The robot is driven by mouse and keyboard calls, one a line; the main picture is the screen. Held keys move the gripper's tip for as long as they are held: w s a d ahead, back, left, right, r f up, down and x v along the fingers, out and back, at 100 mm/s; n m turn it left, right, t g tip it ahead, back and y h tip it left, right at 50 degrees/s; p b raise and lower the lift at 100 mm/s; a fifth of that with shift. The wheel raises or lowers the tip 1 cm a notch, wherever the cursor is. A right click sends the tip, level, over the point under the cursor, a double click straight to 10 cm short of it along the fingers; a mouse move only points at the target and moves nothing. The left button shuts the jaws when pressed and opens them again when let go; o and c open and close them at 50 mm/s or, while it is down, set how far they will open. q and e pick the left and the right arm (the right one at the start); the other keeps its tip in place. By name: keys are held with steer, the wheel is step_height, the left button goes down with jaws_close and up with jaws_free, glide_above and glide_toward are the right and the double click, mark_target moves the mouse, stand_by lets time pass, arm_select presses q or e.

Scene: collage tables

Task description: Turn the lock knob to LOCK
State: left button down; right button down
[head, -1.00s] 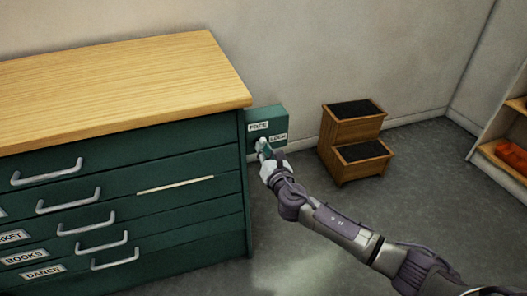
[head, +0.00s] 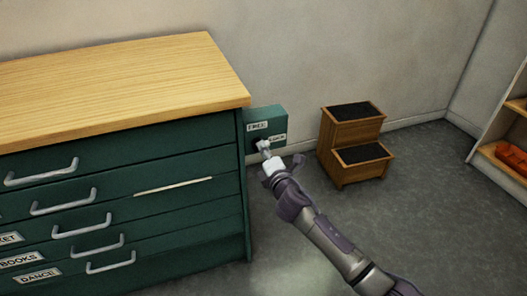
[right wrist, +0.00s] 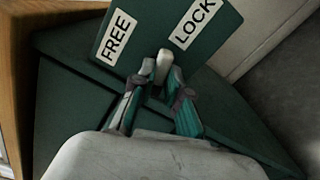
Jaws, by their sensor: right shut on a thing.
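The lock knob (right wrist: 164,63) is a small pale lever on the front of a green lock box (right wrist: 150,30). In the right wrist view it stands between the FREE label (right wrist: 117,38) and the LOCK label (right wrist: 195,22). My right gripper (right wrist: 161,74) is shut on the knob, with a teal-backed finger on each side. In the head view the lock box (head: 278,114) is beside the drawer cabinet, and my right gripper (head: 264,149) reaches its front from the lower right, mostly hiding the knob. My left gripper is not in view.
The green drawer cabinet (head: 190,162) with a wooden top (head: 120,85) stands left of the lock box. A wooden step stool (head: 349,169) stands to its right. A shelf (head: 505,148) with an orange item is at the far right. Grey floor between is clear.

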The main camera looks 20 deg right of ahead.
steer(key=shift+f+m, duration=0.15)
steer(key=shift+m, duration=1.55)
steer(key=c, duration=1.2)
jaws_free()
steer(key=shift+d, duration=0.1)
steer(key=shift+o, duration=0.2)
steer(key=s, duration=1.2)
steer(key=shift+d, duration=0.15)
